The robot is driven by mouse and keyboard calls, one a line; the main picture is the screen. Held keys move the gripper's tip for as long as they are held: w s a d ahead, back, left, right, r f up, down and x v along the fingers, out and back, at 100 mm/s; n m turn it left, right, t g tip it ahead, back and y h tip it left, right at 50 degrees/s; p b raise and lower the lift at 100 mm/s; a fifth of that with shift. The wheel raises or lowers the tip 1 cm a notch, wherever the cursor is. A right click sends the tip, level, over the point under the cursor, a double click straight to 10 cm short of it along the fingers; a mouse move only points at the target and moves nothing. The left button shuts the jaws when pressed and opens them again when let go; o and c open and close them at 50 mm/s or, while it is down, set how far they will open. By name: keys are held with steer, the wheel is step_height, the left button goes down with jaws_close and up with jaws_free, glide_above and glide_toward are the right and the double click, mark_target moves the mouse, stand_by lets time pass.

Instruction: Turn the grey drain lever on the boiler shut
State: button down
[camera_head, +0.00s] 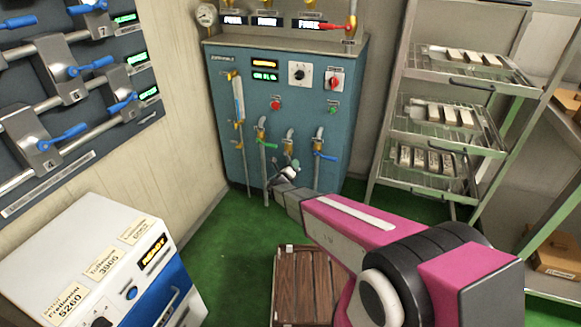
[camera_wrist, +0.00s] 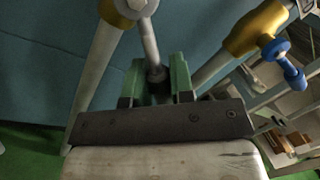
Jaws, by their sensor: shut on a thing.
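The boiler (camera_head: 222,110) is a blue-green cabinet at the back wall, with several pipes and valves low on its front. The grey drain lever (camera_wrist: 149,42) shows in the wrist view as a rod running from a valve body at the top edge down between my green fingertips. My gripper (camera_wrist: 157,82) is shut on its end; in the head view my gripper (camera_head: 285,172) is in front of the middle drain pipe. The lever itself is largely hidden by my gripper there. The lever's exact angle to its pipe is hard to tell.
A green-handled valve (camera_head: 267,143) is just left of my gripper and a blue-handled valve (camera_head: 324,156) just right; the blue handle (camera_wrist: 285,62) also shows in the wrist view. A wire rack (camera_head: 385,125) stands right. A brown slatted crate (camera_head: 285,285) is on the green floor.

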steer(key=n, duration=0.1)
steer(key=d+r+n, duration=0.1)
steer(key=n, duration=0.1)
steer(key=r+n+t+y, duration=0.1)
steer(key=n, duration=0.1)
steer(key=shift+s+d+r, duration=0.1)
steer(key=shift+s+d, duration=0.1)
steer(key=shift+s, duration=0.1)
steer(key=shift+d+r+n+t+y, duration=0.15)
steer(key=shift+r+n+y, duration=0.3)
steer(key=shift+n, duration=0.9)
steer(key=shift+a+r+n+t+y, duration=0.15)
steer(key=shift+r+n, duration=0.5)
steer(key=shift+n, duration=0.7)
steer(key=shift+d, duration=0.1)
steer(key=c, duration=1)
jaws_free()
steer(key=shift+s, duration=0.1)
steer(key=v, duration=1)
steer(key=shift+s, duration=0.3)
